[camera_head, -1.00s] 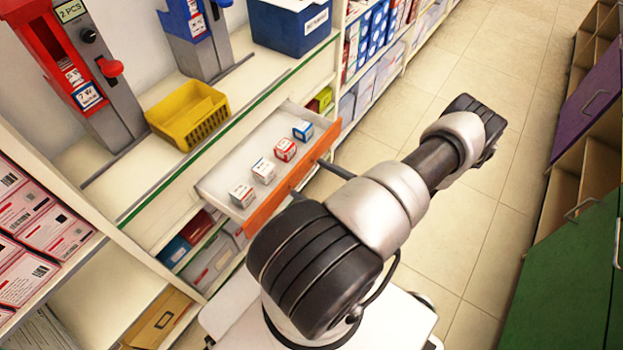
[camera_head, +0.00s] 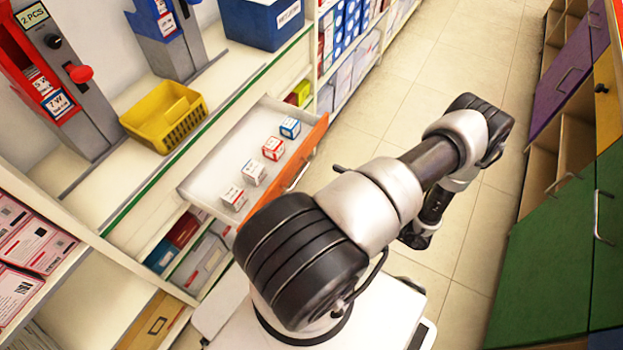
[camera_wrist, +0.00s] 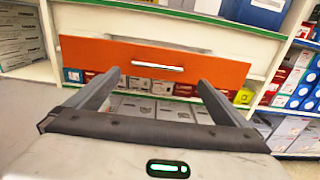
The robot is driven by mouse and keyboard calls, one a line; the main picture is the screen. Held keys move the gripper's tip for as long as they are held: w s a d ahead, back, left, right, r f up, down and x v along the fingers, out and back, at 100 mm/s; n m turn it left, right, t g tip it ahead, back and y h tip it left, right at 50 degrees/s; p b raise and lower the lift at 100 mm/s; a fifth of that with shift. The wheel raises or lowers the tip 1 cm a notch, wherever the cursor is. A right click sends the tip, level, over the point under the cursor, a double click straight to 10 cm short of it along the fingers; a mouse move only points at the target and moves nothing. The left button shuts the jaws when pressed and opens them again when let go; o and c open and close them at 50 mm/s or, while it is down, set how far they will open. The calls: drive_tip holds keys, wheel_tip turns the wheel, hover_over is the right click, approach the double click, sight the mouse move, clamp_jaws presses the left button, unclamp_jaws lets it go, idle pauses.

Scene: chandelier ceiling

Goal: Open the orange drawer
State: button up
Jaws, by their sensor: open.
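The orange drawer (camera_head: 316,139) stands pulled out from the white shelf unit, with several small boxes in its white tray. In the wrist view its orange front (camera_wrist: 215,68) faces me, with a silver bar handle (camera_wrist: 146,67) at its middle. The handle also shows in the head view (camera_head: 299,178). My gripper (camera_wrist: 157,80) is open and empty, its two fingers spread and pointing at the drawer front. The fingers look apart from the handle. In the head view my arm hides most of the gripper; only a dark tip shows to the right of the drawer.
A yellow basket (camera_head: 165,117) and a blue bin (camera_head: 262,24) stand on the counter above the drawer. Shelves with boxes lie below. Green cabinet doors (camera_head: 545,265) and an open purple door (camera_head: 560,75) are on the right. The tiled floor (camera_head: 440,70) between is clear.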

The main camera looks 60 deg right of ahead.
drive_tip(key=s, duration=0.7)
drive_tip(key=shift+d, duration=0.25)
drive_tip(key=shift+c, duration=0.4)
